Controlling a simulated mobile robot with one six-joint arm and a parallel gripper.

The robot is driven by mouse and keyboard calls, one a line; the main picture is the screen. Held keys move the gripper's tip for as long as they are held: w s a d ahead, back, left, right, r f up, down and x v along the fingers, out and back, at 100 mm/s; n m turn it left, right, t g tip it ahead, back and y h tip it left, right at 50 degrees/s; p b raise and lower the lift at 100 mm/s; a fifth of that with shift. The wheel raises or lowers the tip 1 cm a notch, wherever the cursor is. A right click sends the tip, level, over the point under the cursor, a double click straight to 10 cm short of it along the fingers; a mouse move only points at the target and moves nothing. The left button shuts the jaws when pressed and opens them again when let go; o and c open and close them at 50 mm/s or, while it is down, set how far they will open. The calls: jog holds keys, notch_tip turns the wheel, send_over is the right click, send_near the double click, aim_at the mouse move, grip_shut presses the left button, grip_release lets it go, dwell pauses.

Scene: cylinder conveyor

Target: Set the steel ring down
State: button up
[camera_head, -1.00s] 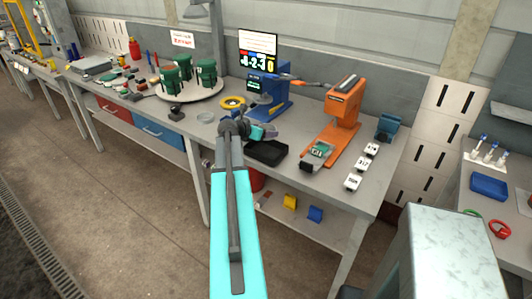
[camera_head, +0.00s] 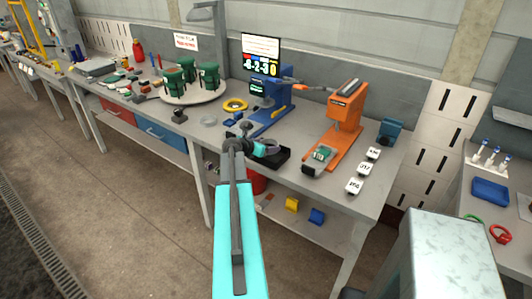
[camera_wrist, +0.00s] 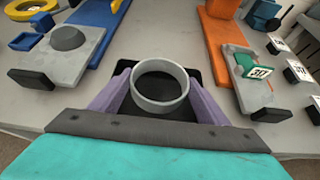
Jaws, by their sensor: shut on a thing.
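The steel ring (camera_wrist: 160,105) is a short, light grey, open band, seen from above in the wrist view. My gripper (camera_wrist: 160,92) has its two purple fingers shut on the ring's left and right sides. Behind and below the ring is a black tray (camera_wrist: 196,76), and its dark floor shows through the opening. In the head view my gripper (camera_head: 268,148) is over the black tray (camera_head: 279,164), and the held ring is hard to make out there. I cannot tell whether the ring touches the tray floor.
An orange press (camera_head: 345,118) with a green board at its foot stands right of the tray. A blue press (camera_head: 275,100) stands behind it, and a yellow ring (camera_head: 235,105) lies to the left. White numbered tags (camera_head: 364,169) line the right side.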

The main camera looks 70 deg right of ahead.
jog(key=shift+f, duration=0.15)
jog(key=shift+f+p, duration=0.4)
jog(key=shift+f, duration=1.45)
jog(key=shift+f, duration=0.15)
jog(key=o, duration=1.2)
jog(key=shift+c, duration=0.2)
jog(key=b+v, duration=0.3)
jog(key=v, duration=0.9)
jog(key=shift+a, duration=0.1)
